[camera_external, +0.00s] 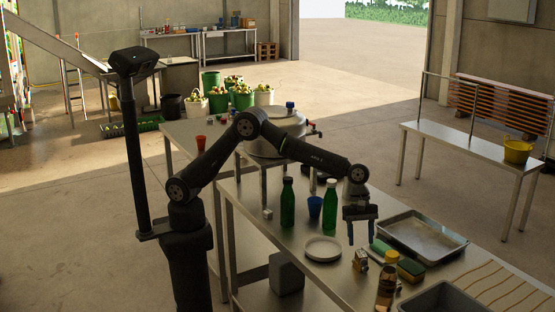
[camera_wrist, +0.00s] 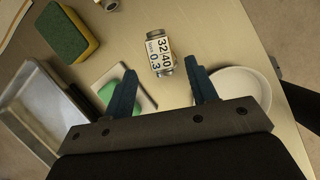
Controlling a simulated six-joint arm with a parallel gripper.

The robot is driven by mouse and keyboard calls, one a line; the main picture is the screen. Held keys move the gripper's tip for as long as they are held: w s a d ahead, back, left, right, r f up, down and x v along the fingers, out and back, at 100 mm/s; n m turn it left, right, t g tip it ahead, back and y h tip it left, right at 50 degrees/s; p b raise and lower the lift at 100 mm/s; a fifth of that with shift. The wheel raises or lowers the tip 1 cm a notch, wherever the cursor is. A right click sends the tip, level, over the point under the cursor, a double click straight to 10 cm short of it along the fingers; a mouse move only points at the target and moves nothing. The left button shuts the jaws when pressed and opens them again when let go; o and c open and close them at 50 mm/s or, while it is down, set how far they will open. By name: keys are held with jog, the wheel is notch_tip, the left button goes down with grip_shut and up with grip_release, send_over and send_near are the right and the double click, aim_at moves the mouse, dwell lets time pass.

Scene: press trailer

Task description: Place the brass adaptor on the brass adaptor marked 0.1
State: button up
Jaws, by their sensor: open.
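A brass adaptor (camera_wrist: 160,52) with a white label reading "32/40" and "0.3" lies or stands on the metal table in the wrist view. It also shows in the external view (camera_external: 361,261), below my gripper. My gripper (camera_external: 360,241) is open and empty, pointing down above the table. In the wrist view its two blue fingers (camera_wrist: 164,72) are spread, with the labelled adaptor just beyond and between the tips, apart from them. A small metallic round piece (camera_wrist: 108,4) is cut off at the wrist view's top edge; I cannot tell whether it is an adaptor. No 0.1 mark is readable.
A white plate (camera_external: 322,249) lies left of the adaptor. Green bottles (camera_external: 288,204) and a blue cup (camera_external: 315,207) stand behind.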

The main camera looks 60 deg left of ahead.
aim_at(361, 253)
jog(key=v, duration=0.7)
jog(key=x, duration=1.2)
jog(key=shift+s+f, duration=0.1)
notch_tip(361, 253, up, 3)
jog(key=shift+f, duration=0.1)
jog(key=shift+r, duration=0.75)
